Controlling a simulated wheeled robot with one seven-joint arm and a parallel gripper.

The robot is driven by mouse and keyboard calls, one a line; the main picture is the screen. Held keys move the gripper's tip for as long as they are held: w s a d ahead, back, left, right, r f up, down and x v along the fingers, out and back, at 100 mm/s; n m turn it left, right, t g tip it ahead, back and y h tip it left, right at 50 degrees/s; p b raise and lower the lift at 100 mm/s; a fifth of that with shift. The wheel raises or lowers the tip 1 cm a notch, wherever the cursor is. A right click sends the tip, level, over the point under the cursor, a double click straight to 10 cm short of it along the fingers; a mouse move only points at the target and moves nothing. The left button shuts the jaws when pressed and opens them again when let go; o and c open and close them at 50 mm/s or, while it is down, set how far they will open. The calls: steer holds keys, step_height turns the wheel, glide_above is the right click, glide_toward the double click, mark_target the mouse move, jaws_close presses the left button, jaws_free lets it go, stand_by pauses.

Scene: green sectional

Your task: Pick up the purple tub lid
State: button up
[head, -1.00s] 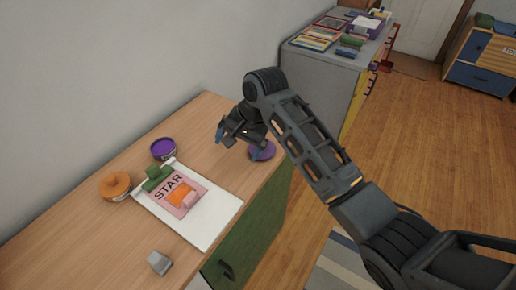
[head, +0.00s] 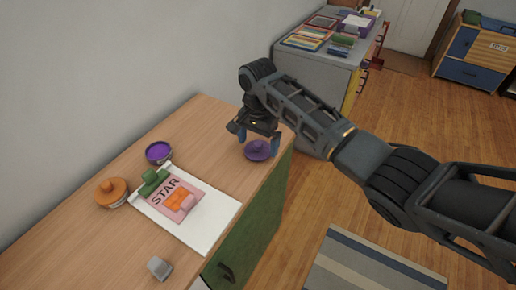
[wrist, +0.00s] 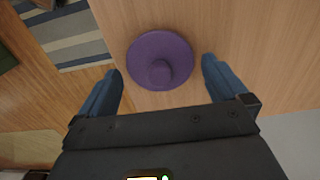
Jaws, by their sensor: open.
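The purple tub lid (head: 258,151) lies flat on the wooden cabinet top, near its right edge. It is a round disc with a raised knob, and it also shows in the wrist view (wrist: 160,58). My gripper (head: 258,143) is above the lid with its blue fingers pointing down. In the wrist view my gripper (wrist: 163,85) is open and empty, with one finger to each side of the lid's near part. The lid lies mostly ahead of the fingertips. A small tub with purple contents (head: 159,152) stands open at the back of the cabinet top.
A white sheet (head: 212,222) bears a pink STAR card (head: 166,189) and a green object (head: 152,181). An orange-lidded tub (head: 111,192) and a grey object (head: 159,267) stand nearby. The wood around the purple lid is clear.

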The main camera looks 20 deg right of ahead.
steer(key=shift+f, duration=0.55)
steer(key=c, duration=0.8)
steer(key=shift+r, duration=0.1)
